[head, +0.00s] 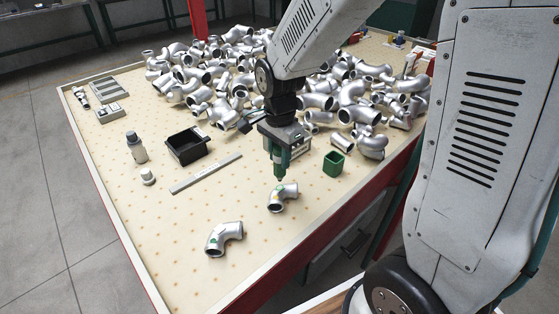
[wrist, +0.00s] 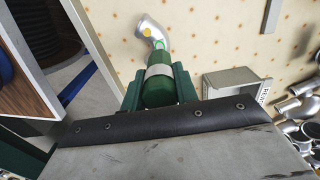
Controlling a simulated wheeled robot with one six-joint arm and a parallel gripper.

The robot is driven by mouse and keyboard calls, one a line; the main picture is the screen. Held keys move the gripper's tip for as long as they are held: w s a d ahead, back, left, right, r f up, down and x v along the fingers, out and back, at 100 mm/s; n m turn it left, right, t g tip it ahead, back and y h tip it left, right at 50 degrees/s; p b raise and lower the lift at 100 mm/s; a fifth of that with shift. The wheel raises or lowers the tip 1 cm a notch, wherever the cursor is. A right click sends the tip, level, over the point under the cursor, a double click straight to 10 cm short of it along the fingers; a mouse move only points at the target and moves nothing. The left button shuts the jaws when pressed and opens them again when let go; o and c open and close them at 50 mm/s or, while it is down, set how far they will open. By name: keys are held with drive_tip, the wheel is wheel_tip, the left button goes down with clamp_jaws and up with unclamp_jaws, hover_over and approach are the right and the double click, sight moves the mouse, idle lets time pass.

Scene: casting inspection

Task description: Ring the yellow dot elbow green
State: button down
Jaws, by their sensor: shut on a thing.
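My gripper (head: 280,158) is shut on a green marker (head: 280,173), which points down at the table. The marker (wrist: 160,88) has a pale band and sits between the fingers in the wrist view. Its tip is close above a silver elbow (head: 284,198); I cannot tell whether they touch.
A green cup (head: 333,163) stands right of the gripper. A black bin (head: 189,149), a metal ruler (head: 205,173) and a grey bottle (head: 137,148) are to the left. A large pile of silver fittings (head: 225,75) fills the back. The front left of the table is clear.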

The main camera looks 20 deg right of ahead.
drive_tip(key=shift+r, duration=2.1)
